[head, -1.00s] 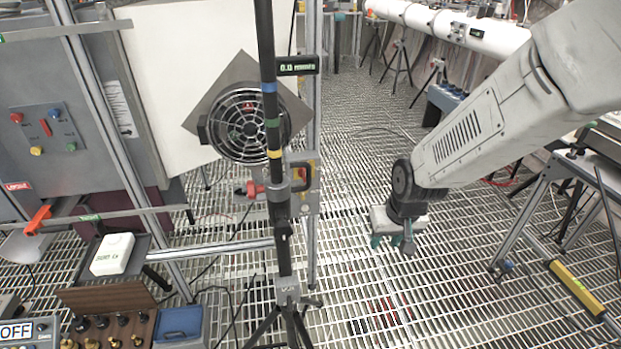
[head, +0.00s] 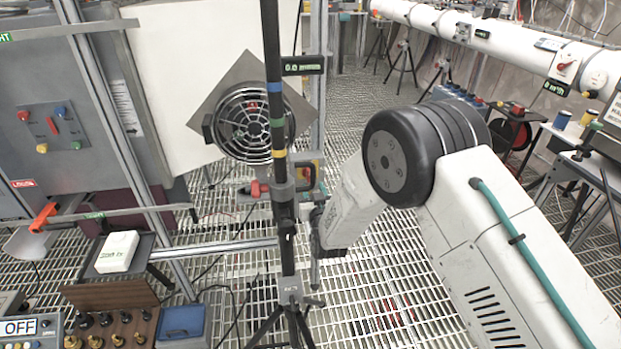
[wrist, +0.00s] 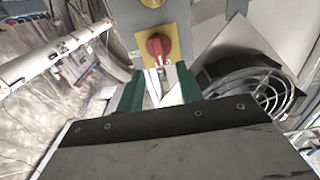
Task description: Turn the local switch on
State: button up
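The local switch appears to be the red rotary knob (wrist: 158,46) on a yellow plate (wrist: 176,38), mounted on a grey post, in the wrist view. My gripper (wrist: 160,84) is open, with its two green fingers apart and nothing held between them. The knob stands just beyond the fingertips, roughly centred between them; I cannot tell whether they touch it.
A round fan (head: 243,118) on a diamond-shaped plate stands left of the switch; it also shows in the wrist view (wrist: 262,92). A black tripod pole (head: 274,60) with coloured bands stands in front. A white pipe (head: 480,35) runs at the back right. The grated floor is open mid-scene.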

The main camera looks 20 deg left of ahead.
jog(key=x, duration=0.7)
grip_shut()
